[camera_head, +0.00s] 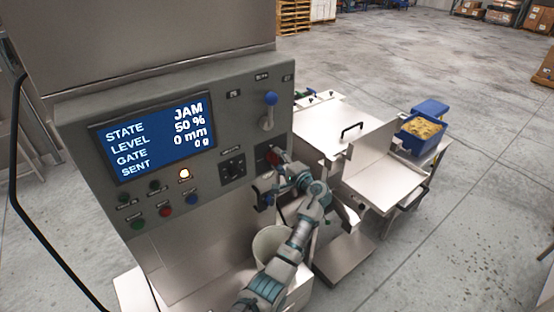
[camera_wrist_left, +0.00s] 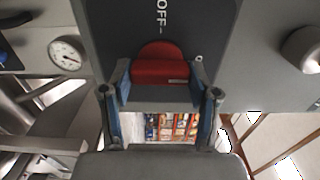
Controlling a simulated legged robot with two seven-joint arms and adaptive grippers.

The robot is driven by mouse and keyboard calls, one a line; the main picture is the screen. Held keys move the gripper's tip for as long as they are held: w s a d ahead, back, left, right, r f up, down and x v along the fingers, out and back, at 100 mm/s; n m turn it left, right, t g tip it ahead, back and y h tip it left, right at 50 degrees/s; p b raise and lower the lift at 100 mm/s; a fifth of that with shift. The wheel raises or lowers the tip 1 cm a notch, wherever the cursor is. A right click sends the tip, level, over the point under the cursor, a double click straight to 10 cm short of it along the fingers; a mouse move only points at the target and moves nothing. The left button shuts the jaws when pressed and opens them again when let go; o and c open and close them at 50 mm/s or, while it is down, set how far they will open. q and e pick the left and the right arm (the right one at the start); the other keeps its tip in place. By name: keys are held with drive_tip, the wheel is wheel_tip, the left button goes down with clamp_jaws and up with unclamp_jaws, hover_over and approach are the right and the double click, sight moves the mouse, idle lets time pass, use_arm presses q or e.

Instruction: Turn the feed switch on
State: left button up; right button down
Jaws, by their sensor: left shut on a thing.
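The feed switch, a red rotary handle (camera_wrist_left: 158,62), sits on a dark grey plate (camera_wrist_left: 110,30) with the word OFF above it. In the head view the red handle (camera_head: 271,156) is on the right part of the control panel, partly hidden by my gripper. My left gripper (camera_head: 277,161) is at the handle; in the left wrist view its blue-edged fingers (camera_wrist_left: 159,82) are shut on the handle from both sides. The panel screen (camera_head: 155,137) reads STATE JAM, LEVEL 50 %, GATE 0 mm, SENT 0 g. My right gripper is not in view.
A blue-knobbed lever (camera_head: 268,112) stands above the switch. A black selector (camera_head: 232,167), a lit amber lamp (camera_head: 184,174) and several buttons are to its left. A round gauge (camera_wrist_left: 67,54) shows in the wrist view.

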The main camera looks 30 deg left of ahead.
use_arm(q)
drive_tip(key=shift+w+d+f, duration=0.1)
drive_tip(key=shift+d+f, duration=0.1)
drive_tip(key=shift+f, duration=0.15)
drive_tip(key=o, duration=1)
drive_tip(key=shift+o, duration=0.8)
drive_tip(key=shift+w, duration=0.15)
drive_tip(key=shift+d+r, duration=0.1)
drive_tip(key=v, duration=1.2)
